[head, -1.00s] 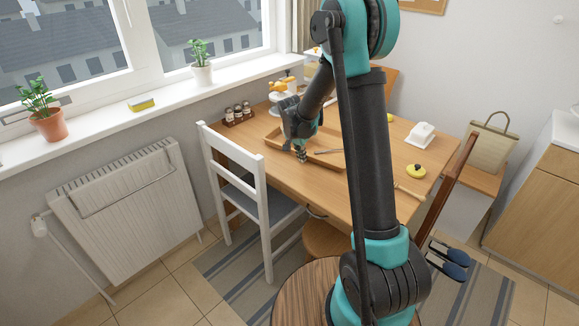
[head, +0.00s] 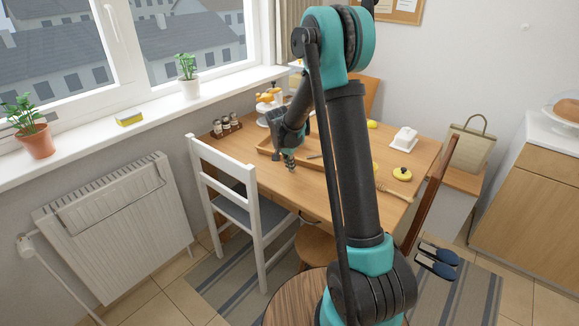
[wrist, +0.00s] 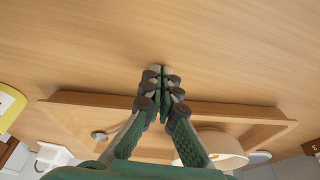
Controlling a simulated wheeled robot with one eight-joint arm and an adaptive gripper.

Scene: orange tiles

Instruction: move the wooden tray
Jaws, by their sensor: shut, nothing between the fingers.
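The wooden tray (head: 265,150) lies on the table in the head view, partly hidden behind my arm. In the wrist view its long rim (wrist: 100,98) runs across the picture behind my fingers. A cream bowl (wrist: 222,146) and a metal utensil end (wrist: 99,135) show at the tray, partly covered by my gripper. My gripper (head: 290,164) points down near the tray's near side. In the wrist view my gripper (wrist: 159,71) is shut and empty, its fingertips over bare tabletop outside the rim. I cannot tell whether the tips touch the table.
The table (head: 330,190) has bare wood in front of the tray. A spice rack (head: 226,125) stands to the left, a white dish (head: 404,139) and a yellow-topped item (head: 402,174) to the right. A white chair (head: 232,190) stands at the near left edge.

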